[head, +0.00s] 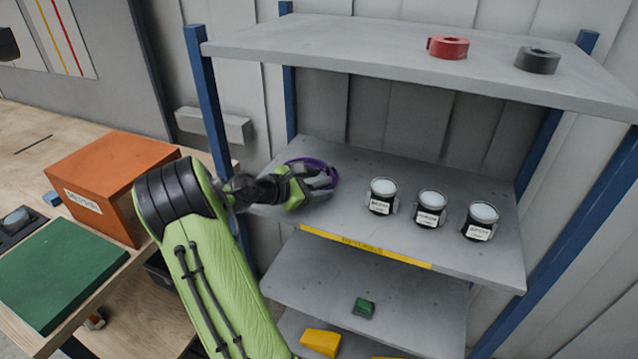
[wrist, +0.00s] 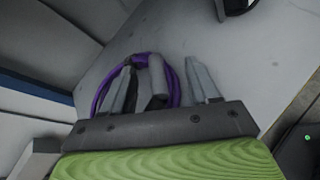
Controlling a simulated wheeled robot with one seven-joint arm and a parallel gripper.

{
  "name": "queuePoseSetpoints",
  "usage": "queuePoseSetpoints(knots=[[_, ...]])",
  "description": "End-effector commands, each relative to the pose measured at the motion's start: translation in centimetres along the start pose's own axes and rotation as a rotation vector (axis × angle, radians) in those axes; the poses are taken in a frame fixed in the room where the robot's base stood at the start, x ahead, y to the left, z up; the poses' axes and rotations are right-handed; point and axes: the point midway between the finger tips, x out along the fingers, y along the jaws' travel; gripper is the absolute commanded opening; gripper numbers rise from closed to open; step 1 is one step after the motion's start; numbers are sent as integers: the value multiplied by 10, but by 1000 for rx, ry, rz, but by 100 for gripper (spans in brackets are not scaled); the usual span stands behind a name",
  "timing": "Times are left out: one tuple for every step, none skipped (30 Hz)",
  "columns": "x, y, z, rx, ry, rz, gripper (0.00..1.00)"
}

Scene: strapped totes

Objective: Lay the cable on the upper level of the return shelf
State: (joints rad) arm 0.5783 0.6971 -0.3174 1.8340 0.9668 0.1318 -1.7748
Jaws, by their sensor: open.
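The cable (head: 308,160) is a purple coil at the left end of the shelf level with the yellow label strip (head: 365,247). The return shelf's board (head: 350,160) there is grey. My gripper (head: 318,178) is at the coil and hides part of it. In the wrist view the cable (wrist: 176,84) shows beyond and between my spread fingers (wrist: 162,88), with a dark and grey piece on the coil. The coil appears to rest on the board; whether a finger touches it I cannot tell.
Several labelled jars, one of them here (head: 383,196), stand right of the coil. The board above holds a red roll (head: 447,47) and a dark roll (head: 537,60). Lower boards hold a green block (head: 363,307) and a yellow block (head: 321,342). An orange box (head: 100,180) stands left.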

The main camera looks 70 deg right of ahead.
Motion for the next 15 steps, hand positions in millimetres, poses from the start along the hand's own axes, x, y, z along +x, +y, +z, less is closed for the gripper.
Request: queuePoseSetpoints(knots=[[-11,2,0,-3,3,4,60],[-18,2,0,-2,3,6,60],[-29,2,1,-1,4,7,60],[-38,2,0,-2,4,8,60],[-46,2,1,-3,3,6,60],[-58,2,1,-2,3,7,60],[-66,2,1,-1,3,7,60],[-73,2,1,-1,3,7,60],[-82,2,1,-1,3,6,60],[-88,2,2,-1,1,5,60],[-94,2,1,-1,1,4,60],[-100,1,1,-1,1,4,60],[-104,1,1,-1,1,4,60],[-106,1,1,0,0,2,60],[-109,0,1,0,-1,2,60]])
